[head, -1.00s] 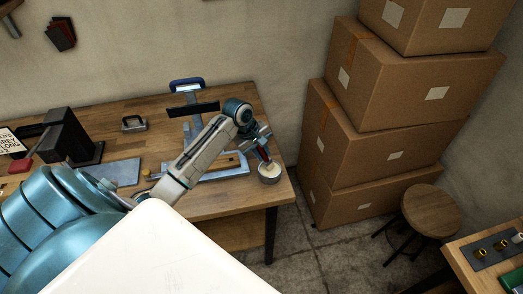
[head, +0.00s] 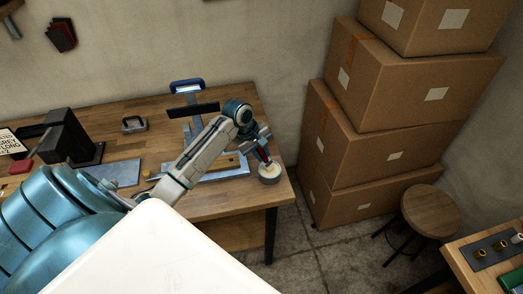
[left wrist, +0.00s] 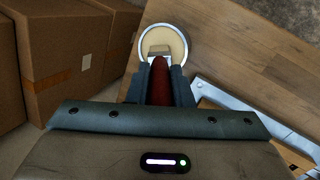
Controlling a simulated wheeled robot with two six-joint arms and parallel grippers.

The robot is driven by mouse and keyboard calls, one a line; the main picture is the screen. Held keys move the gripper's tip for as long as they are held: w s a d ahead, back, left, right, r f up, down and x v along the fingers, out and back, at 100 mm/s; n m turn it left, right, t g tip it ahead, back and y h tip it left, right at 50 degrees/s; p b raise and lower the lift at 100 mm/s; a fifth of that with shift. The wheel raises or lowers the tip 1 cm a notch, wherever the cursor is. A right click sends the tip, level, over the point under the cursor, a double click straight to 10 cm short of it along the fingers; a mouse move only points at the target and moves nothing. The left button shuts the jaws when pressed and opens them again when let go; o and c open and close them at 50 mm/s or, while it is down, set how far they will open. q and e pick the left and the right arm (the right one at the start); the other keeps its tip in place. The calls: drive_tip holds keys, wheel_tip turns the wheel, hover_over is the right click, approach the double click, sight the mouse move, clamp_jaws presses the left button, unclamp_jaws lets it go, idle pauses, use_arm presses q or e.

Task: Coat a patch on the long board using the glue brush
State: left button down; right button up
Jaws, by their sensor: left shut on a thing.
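My left gripper (head: 264,149) is shut on the red handle of the glue brush (head: 265,157), above the right front corner of the workbench. The round glue pot (head: 269,176) stands below it. In the left wrist view the gripper (left wrist: 160,80) holds the red brush handle (left wrist: 159,88), and the brush's metal end lies over the pale contents of the pot (left wrist: 182,43). I cannot tell how deep the bristles are. A strip of wood (head: 230,161) shows partly behind my arm; I cannot tell whether it is the long board. My right gripper is out of view.
A metal frame (head: 225,172) lies on the workbench (head: 130,192) just left of the pot. A blue-handled tool (head: 187,86) and a black device (head: 68,140) stand farther left. Stacked cardboard boxes (head: 385,80) and a stool (head: 431,208) are to the right.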

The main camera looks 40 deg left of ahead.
use_arm(q)
wheel_tip(320, 180, up, 2)
drive_tip(key=shift+w+r+p, duration=0.1)
drive_tip(key=shift+r+p, duration=0.1)
drive_tip(key=shift+p, duration=0.25)
drive_tip(key=shift+r, duration=2.2)
